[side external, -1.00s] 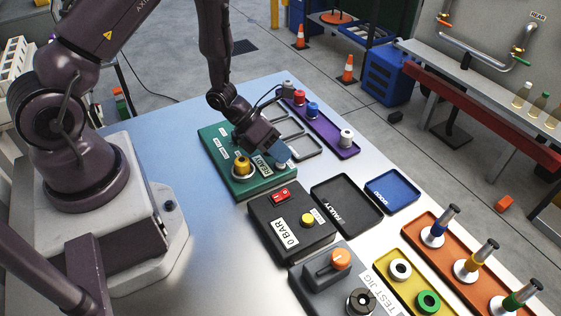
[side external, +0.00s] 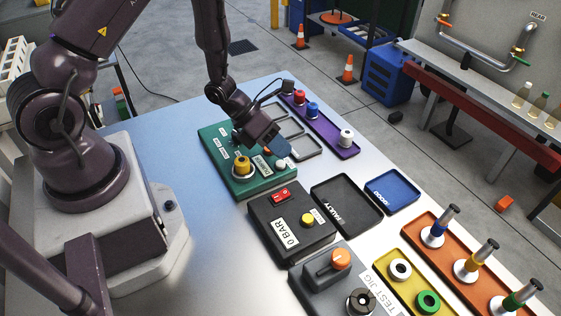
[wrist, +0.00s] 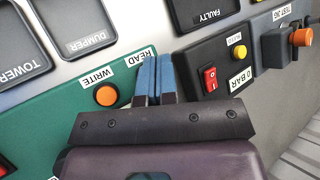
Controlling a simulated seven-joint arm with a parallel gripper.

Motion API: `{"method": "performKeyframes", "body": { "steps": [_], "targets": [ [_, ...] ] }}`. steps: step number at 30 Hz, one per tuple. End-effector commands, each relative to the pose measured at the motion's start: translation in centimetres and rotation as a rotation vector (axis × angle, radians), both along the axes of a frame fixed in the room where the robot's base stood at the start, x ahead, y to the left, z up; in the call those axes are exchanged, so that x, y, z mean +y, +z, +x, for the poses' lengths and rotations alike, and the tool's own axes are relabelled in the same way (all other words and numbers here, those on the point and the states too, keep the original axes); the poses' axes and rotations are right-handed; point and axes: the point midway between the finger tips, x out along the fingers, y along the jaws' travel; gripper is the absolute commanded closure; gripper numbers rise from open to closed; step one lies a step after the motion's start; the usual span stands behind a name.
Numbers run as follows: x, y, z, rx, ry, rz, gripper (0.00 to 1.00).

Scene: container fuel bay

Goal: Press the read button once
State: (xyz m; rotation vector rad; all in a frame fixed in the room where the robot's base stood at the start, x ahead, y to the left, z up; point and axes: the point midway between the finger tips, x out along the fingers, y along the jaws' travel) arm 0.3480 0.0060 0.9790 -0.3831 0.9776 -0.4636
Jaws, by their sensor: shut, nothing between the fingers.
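The green box (side external: 222,160) carries a yellow-topped fitting (side external: 242,166) and a small white display (side external: 262,164), whose text is too small to read surely. In the wrist view, the box shows an orange button (wrist: 107,96) by the WRITE label (wrist: 98,76). The READ label (wrist: 141,57) is just left of my blue fingertips. The read button is not clearly visible; my fingers seem to cover that area. My gripper (side external: 281,148) is shut and empty, close above the box's right end. It also shows in the wrist view (wrist: 153,60).
A black 0 BAR box (side external: 285,222) with a red switch and yellow button stands in front. The FAULTY tray (side external: 345,204) and blue GOOD tray (side external: 392,190) are empty. A purple rack (side external: 325,128) with coloured fittings lies behind.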

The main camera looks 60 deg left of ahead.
Motion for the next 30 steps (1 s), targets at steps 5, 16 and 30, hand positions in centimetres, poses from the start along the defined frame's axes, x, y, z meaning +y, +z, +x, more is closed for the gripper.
{"method": "performKeyframes", "body": {
  "steps": [5,16,30],
  "targets": [
    [0.0,0.5,0.1,-0.003,-0.001,0.000,1.00],
    [0.0,4.1,0.1,-0.004,-0.001,0.000,1.00],
    [0.0,5.0,0.0,0.000,-0.001,-0.001,1.00]
  ]
}}
